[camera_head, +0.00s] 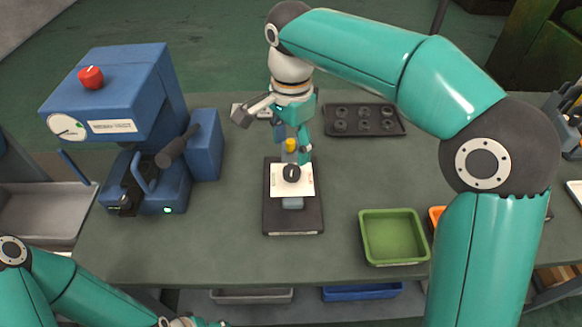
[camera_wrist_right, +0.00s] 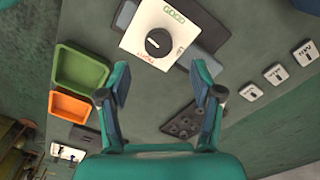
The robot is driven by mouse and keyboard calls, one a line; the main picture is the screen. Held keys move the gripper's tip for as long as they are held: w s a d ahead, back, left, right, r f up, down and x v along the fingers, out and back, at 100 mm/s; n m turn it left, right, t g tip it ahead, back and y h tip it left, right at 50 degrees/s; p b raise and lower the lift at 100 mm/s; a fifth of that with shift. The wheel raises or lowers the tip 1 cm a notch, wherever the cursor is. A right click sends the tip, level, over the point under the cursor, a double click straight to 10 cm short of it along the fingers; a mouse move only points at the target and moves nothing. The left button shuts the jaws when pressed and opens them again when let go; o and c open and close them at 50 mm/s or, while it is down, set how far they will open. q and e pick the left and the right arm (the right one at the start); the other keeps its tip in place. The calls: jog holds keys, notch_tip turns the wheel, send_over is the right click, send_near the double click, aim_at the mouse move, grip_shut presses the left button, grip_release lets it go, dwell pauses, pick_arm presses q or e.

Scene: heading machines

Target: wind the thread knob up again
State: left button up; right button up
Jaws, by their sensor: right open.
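A black knob (camera_head: 291,173) sits on a white plate (camera_head: 305,186) on a dark base (camera_head: 272,218) in the middle of the bench. In the right wrist view the black knob (camera_wrist_right: 159,42) has a pale pointer mark, and the white plate (camera_wrist_right: 140,32) bears green and red lettering. My left gripper (camera_head: 188,322) is only partly in view at the bottom edge.
A blue machine (camera_head: 130,95) with a red knob (camera_head: 91,77) stands at left. A dark tray (camera_head: 350,122) of round parts lies behind right. A green bin (camera_head: 393,237) is at front right, beside an orange bin (camera_head: 436,216). Bench front left is clear.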

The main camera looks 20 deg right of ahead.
aim_at(292, 170)
notch_tip(292, 170, down, 7)
jog(key=shift+s+r, duration=0.1)
jog(key=shift+r, duration=0.05)
jog(key=c, duration=1.2)
jog(key=shift+o, duration=0.2)
